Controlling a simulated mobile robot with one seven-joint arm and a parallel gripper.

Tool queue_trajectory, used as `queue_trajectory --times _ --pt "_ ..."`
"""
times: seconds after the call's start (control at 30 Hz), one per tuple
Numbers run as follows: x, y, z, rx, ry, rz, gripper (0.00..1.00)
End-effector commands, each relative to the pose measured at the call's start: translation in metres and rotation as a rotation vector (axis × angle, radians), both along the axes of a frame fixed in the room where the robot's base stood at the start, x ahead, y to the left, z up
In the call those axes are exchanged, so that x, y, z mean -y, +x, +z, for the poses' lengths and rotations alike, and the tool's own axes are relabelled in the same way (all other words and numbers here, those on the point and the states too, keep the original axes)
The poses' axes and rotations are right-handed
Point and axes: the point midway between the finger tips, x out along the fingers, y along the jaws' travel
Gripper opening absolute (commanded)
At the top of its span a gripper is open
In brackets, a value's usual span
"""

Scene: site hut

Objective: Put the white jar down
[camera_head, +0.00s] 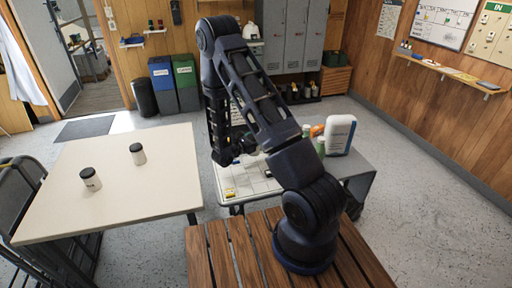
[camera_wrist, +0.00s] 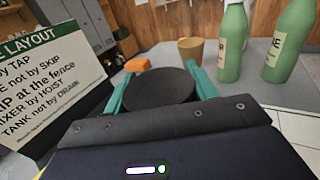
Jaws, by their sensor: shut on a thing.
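My gripper (camera_wrist: 160,82) has its two teal fingers closed on either side of a round thing with a dark flat lid (camera_wrist: 160,88). I see only its top, so its body colour is hidden; it resembles the lids of the jars on the left table. In the head view my arm hides most of the gripper and what it holds, above or beside the far worktable (camera_head: 262,187). I cannot tell whether the held thing touches a surface.
Beyond the fingers are an orange block (camera_wrist: 137,64), a tan cup (camera_wrist: 191,50) and green bottles (camera_wrist: 232,45). A lettered sign (camera_wrist: 60,85) stands at left. A large white container (camera_head: 340,134) is on the worktable's right. A slatted wooden surface (camera_head: 205,262) is under my arm's base.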

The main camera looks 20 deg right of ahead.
Motion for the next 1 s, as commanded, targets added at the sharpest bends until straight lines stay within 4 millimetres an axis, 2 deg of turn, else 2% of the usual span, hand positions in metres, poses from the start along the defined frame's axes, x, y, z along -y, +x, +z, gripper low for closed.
queue_trajectory --times 0.1,0.37,0.63,1.0 --pt "0.0 0.0 -0.011 -0.001 0.0 0.0 0.25" --pt "0.0 0.0 -0.022 0.0 0.001 0.0 0.25" --pt "0.0 0.0 -0.05 0.0 -0.001 0.001 0.25" --pt "-0.001 0.0 -0.054 0.001 0.0 0.001 0.25"
